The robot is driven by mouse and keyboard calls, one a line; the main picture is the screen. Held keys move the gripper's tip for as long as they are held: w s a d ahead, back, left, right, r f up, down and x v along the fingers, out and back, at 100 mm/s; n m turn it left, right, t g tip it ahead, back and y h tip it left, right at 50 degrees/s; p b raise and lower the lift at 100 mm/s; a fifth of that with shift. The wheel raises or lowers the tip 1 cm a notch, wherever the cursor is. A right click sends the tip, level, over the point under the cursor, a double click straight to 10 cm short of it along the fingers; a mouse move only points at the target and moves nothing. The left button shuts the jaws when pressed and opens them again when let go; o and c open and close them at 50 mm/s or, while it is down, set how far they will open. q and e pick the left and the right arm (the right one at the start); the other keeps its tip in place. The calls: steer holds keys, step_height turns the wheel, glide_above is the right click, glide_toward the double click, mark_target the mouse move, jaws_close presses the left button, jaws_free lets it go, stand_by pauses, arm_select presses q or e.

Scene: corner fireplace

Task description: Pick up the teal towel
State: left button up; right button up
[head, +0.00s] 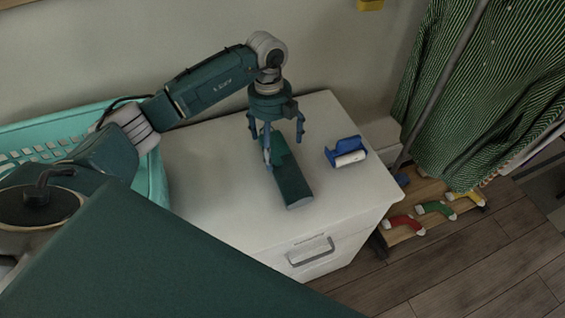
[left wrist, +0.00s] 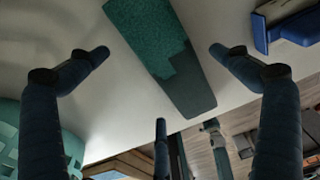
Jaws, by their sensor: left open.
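The teal towel (head: 291,185) is a narrow folded strip lying flat on top of the white cabinet (head: 205,190). One end points toward the cabinet's front edge; the other is partly hidden under my left gripper. My left gripper (head: 282,140) points down over the towel's far part, with its fingers spread and nothing between them gripped. In the left wrist view the towel (left wrist: 160,45) runs between the open fingers of the gripper (left wrist: 160,52), with clear space on both sides. Whether any finger touches it I cannot tell. My right gripper is not in view.
A blue and white roller-like item (head: 347,152) lies right of the towel. A turquoise basket (head: 156,178) stands against the cabinet's left side. Green striped clothing (head: 470,90) hangs at the right, above a low wooden rack (head: 400,232) with colourful socks. The cabinet top's front left is clear.

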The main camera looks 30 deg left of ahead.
mark_target(275, 158)
arm_select(q)
steer(key=shift+f, duration=0.35)
step_height(275, 158, down, 4)
steer(key=shift+s+d+f+p, duration=0.15)
steer(key=shift+p, duration=0.85)
steer(key=shift+f, duration=0.3)
steer(key=shift+c, duration=1)
steer(key=c, duration=1)
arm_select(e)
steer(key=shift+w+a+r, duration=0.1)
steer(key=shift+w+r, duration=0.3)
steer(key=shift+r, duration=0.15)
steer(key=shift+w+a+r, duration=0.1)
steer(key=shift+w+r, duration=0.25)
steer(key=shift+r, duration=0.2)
